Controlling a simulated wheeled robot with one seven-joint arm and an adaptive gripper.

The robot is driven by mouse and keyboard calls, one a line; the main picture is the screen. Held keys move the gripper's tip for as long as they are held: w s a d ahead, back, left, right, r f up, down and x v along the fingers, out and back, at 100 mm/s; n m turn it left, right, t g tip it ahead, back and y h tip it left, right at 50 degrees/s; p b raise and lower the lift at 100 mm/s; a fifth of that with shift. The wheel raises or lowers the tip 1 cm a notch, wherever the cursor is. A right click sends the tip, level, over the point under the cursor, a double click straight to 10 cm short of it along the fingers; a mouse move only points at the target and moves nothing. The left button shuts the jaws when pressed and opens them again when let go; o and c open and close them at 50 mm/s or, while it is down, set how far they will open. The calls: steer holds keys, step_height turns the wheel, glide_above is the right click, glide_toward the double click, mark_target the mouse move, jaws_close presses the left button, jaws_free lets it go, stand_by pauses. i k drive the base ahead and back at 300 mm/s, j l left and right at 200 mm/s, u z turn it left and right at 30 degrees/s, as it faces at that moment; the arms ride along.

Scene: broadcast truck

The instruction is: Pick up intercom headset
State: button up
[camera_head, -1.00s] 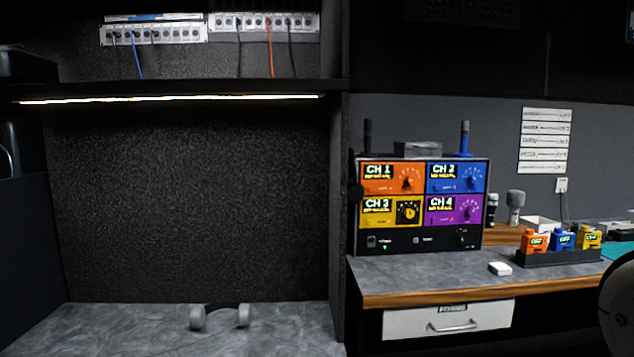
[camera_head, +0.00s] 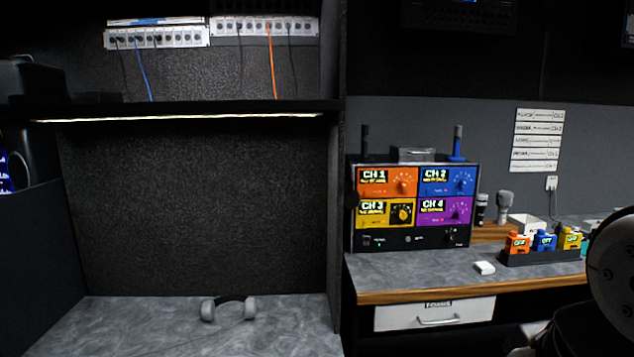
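The headset (camera_head: 229,308) lies on the grey marbled desk surface of the left booth. It has light grey ear cups and a dark headband, and a thin cable seems to trail from it to the lower left. Nothing touches it. Part of my arm shows at the right edge, far from the headset. My gripper is not in view.
A dark partition (camera_head: 336,220) separates the booth from the right desk. A lit shelf (camera_head: 180,109) overhangs the booth. The desk around the headset is clear.

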mark_target(351, 197)
steer(key=l, duration=0.65)
steer(key=i+l, duration=0.15)
steer(key=l, duration=0.55)
steer(key=i+l+u, duration=0.1)
steer(key=i+l, duration=0.55)
steer(key=l, duration=0.2)
steer(key=u, duration=0.05)
